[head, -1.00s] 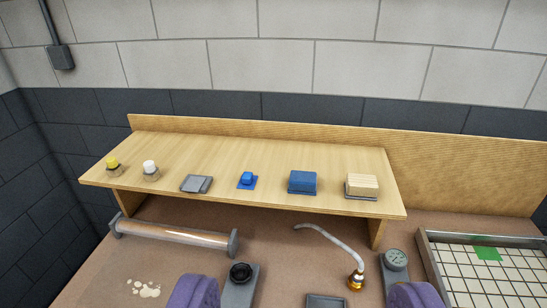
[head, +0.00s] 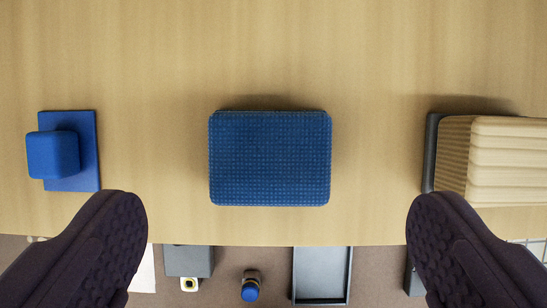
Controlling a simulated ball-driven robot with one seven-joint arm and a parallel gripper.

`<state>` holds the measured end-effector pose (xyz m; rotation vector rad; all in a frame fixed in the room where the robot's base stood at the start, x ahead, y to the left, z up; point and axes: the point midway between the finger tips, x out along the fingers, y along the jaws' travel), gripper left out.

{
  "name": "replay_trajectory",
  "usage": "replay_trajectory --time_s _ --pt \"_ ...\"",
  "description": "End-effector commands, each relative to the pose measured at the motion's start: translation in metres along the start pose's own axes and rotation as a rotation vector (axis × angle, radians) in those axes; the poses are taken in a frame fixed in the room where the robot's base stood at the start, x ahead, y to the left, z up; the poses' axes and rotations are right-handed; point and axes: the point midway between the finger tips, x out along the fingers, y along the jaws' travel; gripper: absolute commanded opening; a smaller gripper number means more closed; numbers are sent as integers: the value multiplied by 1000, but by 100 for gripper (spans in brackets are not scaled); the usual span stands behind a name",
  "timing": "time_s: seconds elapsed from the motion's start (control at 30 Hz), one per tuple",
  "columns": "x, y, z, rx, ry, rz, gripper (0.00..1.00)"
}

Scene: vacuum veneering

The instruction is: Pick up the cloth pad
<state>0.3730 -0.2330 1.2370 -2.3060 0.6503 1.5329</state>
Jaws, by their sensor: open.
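The cloth pad, which I take to be the blue, dotted, rounded block (head: 270,158), lies flat on the wooden shelf in the middle of the head view. Its whole top shows, close to the shelf's front edge. My gripper (head: 277,212) is open, with its two dark purple ridged fingers wide apart at the lower left and lower right. The pad lies between and slightly beyond the fingertips in the picture, and nothing is held. The fingers appear nearer the camera than the pad.
A small blue block on a blue plate (head: 88,165) lies left on the shelf (head: 270,55). A stack of pale wooden pieces (head: 505,160) sits right on a dark base. Below the shelf edge show a grey tray (head: 322,275) and a blue-topped fitting (head: 251,288). Shelf around the pad is clear.

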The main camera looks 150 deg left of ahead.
Motion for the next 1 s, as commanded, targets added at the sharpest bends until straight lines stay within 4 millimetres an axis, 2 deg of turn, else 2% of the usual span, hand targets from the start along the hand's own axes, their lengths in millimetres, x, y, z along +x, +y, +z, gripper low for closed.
replay_trajectory --time_s 0.1,0.5,0.77,0.8,1.0 --pt "15 1 7 5 -12 -4 100" --pt "75 -5 6 3 -10 -3 100" --pt "78 -4 5 4 -9 -2 100" --pt "78 -4 5 4 -9 -2 98" --pt "78 -4 5 4 -9 -2 52"
